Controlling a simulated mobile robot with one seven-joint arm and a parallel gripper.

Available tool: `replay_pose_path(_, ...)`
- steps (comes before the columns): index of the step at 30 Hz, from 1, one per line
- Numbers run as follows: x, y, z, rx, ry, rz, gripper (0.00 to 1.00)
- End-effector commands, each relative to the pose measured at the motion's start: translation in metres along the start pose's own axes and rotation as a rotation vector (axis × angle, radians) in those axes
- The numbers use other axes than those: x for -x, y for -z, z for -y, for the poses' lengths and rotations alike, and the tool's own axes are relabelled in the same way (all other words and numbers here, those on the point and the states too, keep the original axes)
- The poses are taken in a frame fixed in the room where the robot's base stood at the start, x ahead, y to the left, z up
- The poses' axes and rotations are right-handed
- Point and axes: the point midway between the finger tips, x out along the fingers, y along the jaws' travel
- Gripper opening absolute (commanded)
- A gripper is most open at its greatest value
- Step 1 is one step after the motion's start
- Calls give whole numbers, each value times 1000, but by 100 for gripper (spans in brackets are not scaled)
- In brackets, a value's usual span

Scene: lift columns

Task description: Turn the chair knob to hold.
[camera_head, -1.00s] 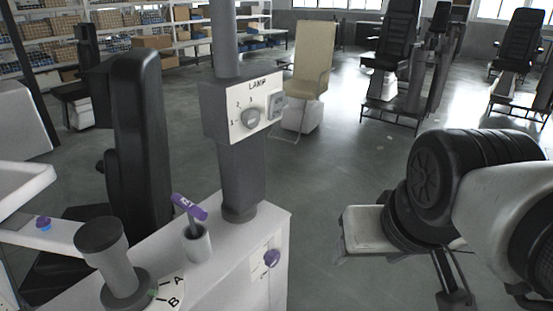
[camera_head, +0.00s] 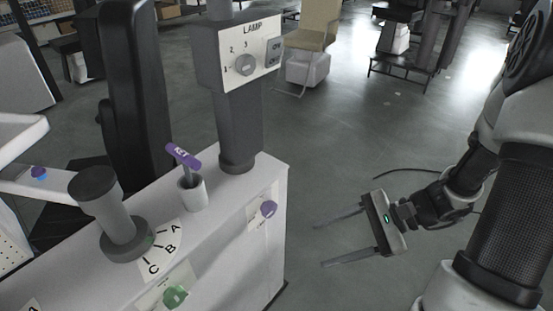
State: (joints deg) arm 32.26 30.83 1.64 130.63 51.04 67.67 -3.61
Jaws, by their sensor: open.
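A white cabinet (camera_head: 235,240) stands at left centre. A green knob (camera_head: 175,296) sits on another plate at the lower front. A large grey knob (camera_head: 107,212) stands on top by a dial marked A, B, C. I cannot read which one is the chair knob, and no "hold" mark is legible. My gripper (camera_head: 320,244) is open and empty, right of the cabinet, with its fingers pointing left toward the side face, apart from the purple knob.
A grey column carries a lamp box (camera_head: 238,58) with a dial marked 1, 2, 3. A black chair (camera_head: 135,90) is behind at left. A beige chair (camera_head: 310,35) stands farther back. Floor right of the cabinet is clear.

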Motion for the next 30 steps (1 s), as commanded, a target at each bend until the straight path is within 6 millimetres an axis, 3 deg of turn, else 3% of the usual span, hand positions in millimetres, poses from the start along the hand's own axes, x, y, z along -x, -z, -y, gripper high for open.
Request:
replay_pose_path(1, -9, 17, -1, -85, 79, 73, 59)
replay_pose_path(9, -31, 86, 12, -399, 518, 336, 59)
replay_pose_path(15, -36, 117, 15, -515, 705, 409, 59)
replay_pose_path(23, -49, 120, 29, -534, 741, 423, 59)
replay_pose_path(30, -84, 111, 64, -533, 736, 424, 59)
